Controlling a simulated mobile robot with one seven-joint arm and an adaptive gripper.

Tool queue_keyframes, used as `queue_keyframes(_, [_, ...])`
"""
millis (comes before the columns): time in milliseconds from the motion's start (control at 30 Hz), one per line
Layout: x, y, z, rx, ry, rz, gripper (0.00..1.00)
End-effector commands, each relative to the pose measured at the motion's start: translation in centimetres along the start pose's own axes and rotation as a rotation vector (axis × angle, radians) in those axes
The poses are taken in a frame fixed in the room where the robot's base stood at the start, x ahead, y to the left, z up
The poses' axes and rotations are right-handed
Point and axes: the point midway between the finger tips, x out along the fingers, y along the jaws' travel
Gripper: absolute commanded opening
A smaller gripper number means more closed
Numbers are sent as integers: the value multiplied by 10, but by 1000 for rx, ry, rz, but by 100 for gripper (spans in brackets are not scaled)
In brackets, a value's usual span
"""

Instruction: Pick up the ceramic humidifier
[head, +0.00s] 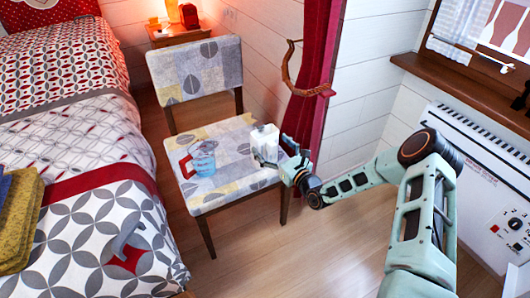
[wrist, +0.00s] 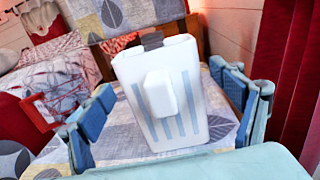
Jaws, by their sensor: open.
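The ceramic humidifier, a white box-like vessel (head: 265,140), stands on the seat of the patterned chair (head: 222,188), toward its right side. In the wrist view the white vessel (wrist: 188,82) fills the middle, with blue-grey stripes and a raised white block on its near face. It looks slightly tilted in that picture. My gripper (head: 276,154) is open at its right side in the head view. In the wrist view the blue finger pads of my gripper (wrist: 168,108) stand left and right of the vessel, with visible gaps. Its base is partly hidden.
A blue-grey object (head: 203,163) and a red frame-like item (head: 186,166) are on the seat left of the vessel. The chair backrest (head: 197,70) rises behind. A bed (head: 90,150) is at left, a red curtain (head: 312,90) at right. Floor in front is clear.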

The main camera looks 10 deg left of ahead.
Motion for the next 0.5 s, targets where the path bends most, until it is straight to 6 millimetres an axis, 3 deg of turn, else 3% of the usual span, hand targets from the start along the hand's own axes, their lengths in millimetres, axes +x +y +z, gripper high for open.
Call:
queue_keyframes(300, [8, 0, 1, 0, -1, 1, 86])
queue_keyframes(500, [7, 0, 1, 0, -1, 1, 64])
